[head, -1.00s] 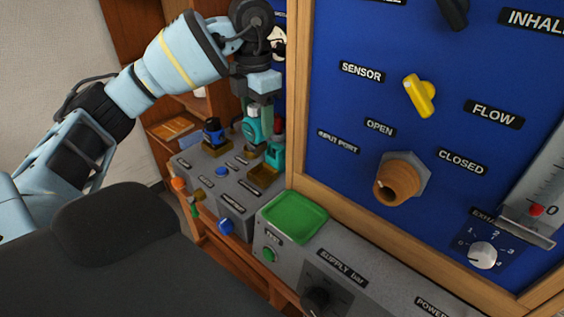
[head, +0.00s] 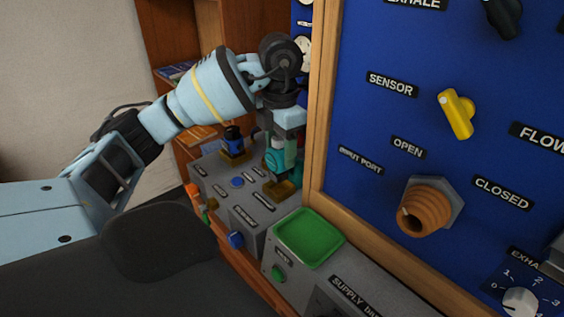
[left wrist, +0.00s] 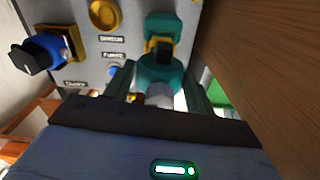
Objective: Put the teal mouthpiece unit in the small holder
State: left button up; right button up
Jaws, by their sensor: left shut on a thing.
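My left gripper (head: 279,147) points down and is shut on the teal mouthpiece unit (head: 275,158). In the left wrist view the unit (left wrist: 158,72) sits between the two dark green fingers, with a pale grey end toward me. A brass-coloured small holder (head: 281,190) on the grey bench box is just below the unit in the head view. I cannot tell whether they touch. Another teal piece (head: 294,163) shows close behind; in the left wrist view a teal piece with a dark slot (left wrist: 163,25) lies beyond the held unit. My right gripper is not in view.
A blue unit (head: 233,138) stands in another brass holder to the left. A green tray (head: 308,238) lies in front on the grey box. The tall blue panel (head: 350,120) with its wooden frame (head: 319,110) rises close to the right of the gripper.

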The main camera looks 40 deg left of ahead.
pick_arm(q)
jog(key=shift+f, duration=1.85)
jog(key=shift+f, duration=0.2)
jog(key=o, duration=1.3)
jog(key=shift+o, duration=0.2)
jog(key=shift+r, duration=0.15)
